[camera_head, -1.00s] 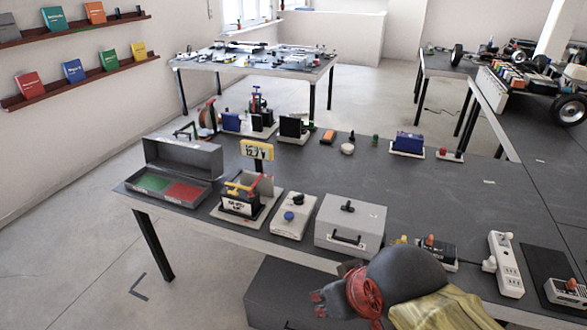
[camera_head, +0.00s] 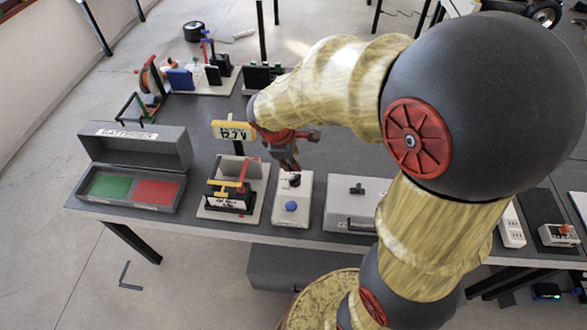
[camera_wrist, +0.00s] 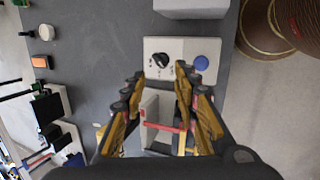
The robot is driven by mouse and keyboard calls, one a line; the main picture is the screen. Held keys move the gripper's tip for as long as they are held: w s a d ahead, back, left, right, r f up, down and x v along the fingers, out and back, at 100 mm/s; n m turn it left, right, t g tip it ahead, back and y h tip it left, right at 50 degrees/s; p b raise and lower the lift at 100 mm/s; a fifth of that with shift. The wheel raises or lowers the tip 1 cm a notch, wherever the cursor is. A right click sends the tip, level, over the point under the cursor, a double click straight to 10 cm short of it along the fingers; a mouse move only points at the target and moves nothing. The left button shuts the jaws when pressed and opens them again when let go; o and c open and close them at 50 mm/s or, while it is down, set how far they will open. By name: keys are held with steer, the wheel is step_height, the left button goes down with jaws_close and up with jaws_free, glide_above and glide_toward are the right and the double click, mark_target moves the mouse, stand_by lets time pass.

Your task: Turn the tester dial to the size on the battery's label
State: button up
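The tester (camera_head: 303,211) is a pale box on the bench with a black dial (camera_head: 294,180) and a blue button (camera_head: 291,207). In the wrist view, the dial (camera_wrist: 160,61) lies just ahead of my fingertips, and the blue button (camera_wrist: 201,63) is right of it. My gripper (camera_wrist: 162,77) is open and empty, its fingers apart. In the head view my gripper (camera_head: 289,163) hangs above and just behind the dial; I cannot tell whether it touches. The battery (camera_head: 229,200) sits in its stand left of the tester; its white label is too small to read.
A yellow sign (camera_head: 233,130) reading 12.7 V stands behind the battery. An open grey box (camera_head: 135,150) with green and red compartments is at left. A closed grey case (camera_head: 357,190) stands right of the tester. Several devices line the back of the bench.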

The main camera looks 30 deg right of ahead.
steer(key=w+f+n+p, duration=0.3)
steer(key=w+f+n, duration=0.1)
steer(key=f, duration=0.1)
steer(key=n+g+h+p, duration=0.1)
steer(key=n+p, duration=0.2)
steer(key=n, duration=0.1)
glide_toward(294, 177)
steer(key=shift+n, duration=0.3)
steer(key=b+x, duration=0.2)
steer(key=x, duration=0.6)
steer(key=shift+d+f, duration=0.25)
steer(key=shift+f, duration=0.1)
steer(key=shift+c, duration=0.2)
steer(key=shift+r, duration=0.1)
steer(key=c, duration=0.7)
jaws_close()
